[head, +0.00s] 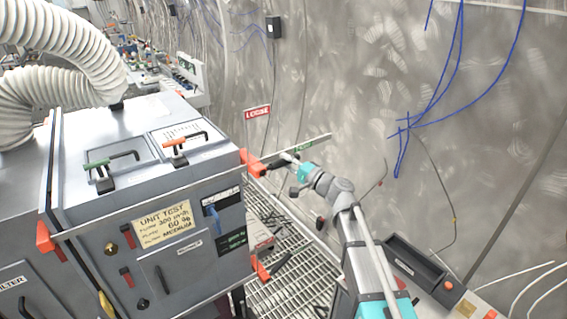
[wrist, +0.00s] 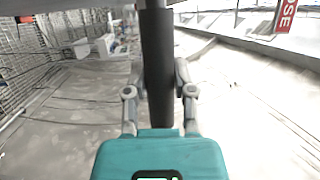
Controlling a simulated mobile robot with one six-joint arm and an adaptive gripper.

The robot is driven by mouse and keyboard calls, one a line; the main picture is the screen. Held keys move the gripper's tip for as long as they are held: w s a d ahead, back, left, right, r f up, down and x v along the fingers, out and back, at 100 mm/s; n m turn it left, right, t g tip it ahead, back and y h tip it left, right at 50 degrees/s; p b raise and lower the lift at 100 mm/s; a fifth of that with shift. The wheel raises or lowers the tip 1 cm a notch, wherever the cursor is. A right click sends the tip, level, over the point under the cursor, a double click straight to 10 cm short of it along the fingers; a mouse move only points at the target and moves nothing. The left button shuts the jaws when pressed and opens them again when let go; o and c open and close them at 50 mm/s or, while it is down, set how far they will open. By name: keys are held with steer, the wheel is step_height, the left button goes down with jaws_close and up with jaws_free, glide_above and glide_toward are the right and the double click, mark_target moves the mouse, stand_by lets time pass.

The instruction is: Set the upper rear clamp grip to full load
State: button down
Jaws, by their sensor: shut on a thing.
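The upper rear clamp (head: 254,164) is an orange block at the upper right corner of the grey filter unit in the head view. Its dark grip (head: 273,160) sticks out to the right, towards the wall. My gripper (head: 292,160) is at the outer end of that grip. In the wrist view my gripper (wrist: 158,70) is shut around the dark grip (wrist: 157,30), one finger on each side. A red LOOSE sign (head: 257,111) stands above the clamp and also shows in the wrist view (wrist: 287,14). A pale sign with green (head: 312,144) lies behind my gripper, its text unreadable.
A lower rear clamp (head: 261,268) with a dark grip sits below on the unit (head: 165,262). Another orange clamp (head: 45,237) is at the left. A metal grating (head: 290,285) lies below. The curved steel wall (head: 350,80) with blue cables is close on the right.

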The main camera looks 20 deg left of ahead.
steer(key=shift+w, duration=0.15)
steer(key=shift+c, duration=2.2)
jaws_free()
steer(key=shift+w+f, duration=0.1)
steer(key=shift+f, duration=0.05)
steer(key=shift+s, duration=0.3)
